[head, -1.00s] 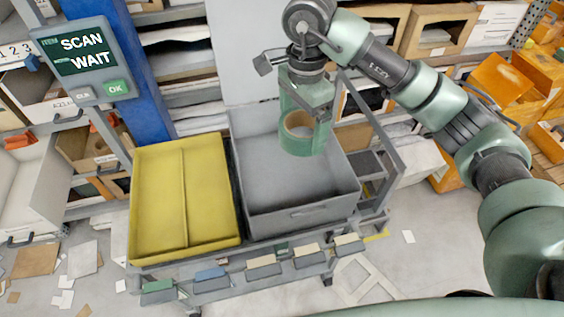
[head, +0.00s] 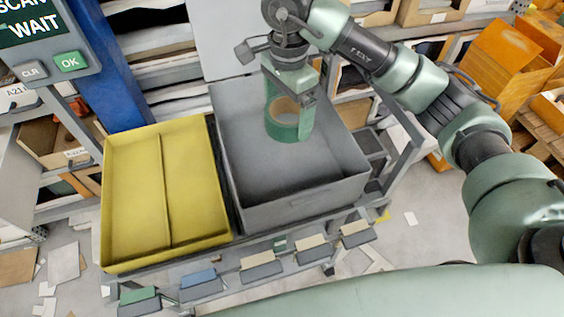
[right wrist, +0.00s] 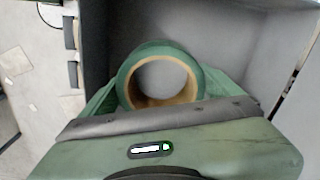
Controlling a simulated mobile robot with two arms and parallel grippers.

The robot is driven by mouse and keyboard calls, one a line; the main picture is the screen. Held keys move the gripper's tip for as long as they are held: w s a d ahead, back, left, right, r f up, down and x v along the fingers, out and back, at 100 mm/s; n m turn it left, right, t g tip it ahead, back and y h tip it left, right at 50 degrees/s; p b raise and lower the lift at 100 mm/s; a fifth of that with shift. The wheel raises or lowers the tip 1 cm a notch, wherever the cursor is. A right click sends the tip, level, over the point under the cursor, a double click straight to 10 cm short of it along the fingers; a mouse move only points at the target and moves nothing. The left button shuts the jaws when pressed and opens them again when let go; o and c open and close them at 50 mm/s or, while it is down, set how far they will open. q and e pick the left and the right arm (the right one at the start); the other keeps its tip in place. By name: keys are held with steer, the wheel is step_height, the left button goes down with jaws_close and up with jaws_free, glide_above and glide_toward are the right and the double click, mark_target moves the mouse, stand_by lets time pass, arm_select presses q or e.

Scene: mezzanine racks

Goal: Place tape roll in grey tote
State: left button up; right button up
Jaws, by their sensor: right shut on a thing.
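A green tape roll (head: 283,128) with a tan cardboard core is held by my right gripper (head: 290,112). The gripper is shut on it and hangs over the grey tote (head: 262,216) in the head view. In the right wrist view the tape roll (right wrist: 128,82) sits between the fingers, its round opening facing the camera. The grey wall of the tote (right wrist: 215,30) shows behind it. I cannot tell exactly how far the roll is above the tote floor. The tote looks empty otherwise. My left gripper is not in view.
A yellow tray (head: 120,205) with a divider stands left of the tote on the same cart. A blue post (head: 105,70) and a screen panel (head: 45,40) stand at the left. Racks with boxes line the back. A cart rail (head: 405,155) is right of the tote.

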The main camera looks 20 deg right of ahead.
step_height(320, 180, down, 18)
steer(key=shift+s+f+p, duration=0.15)
steer(key=shift+f+p, duration=0.05)
steer(key=shift+p, duration=0.9)
steer(key=shift+f, duration=0.4)
steer(key=shift+f, duration=0.15)
steer(key=o, duration=1.2)
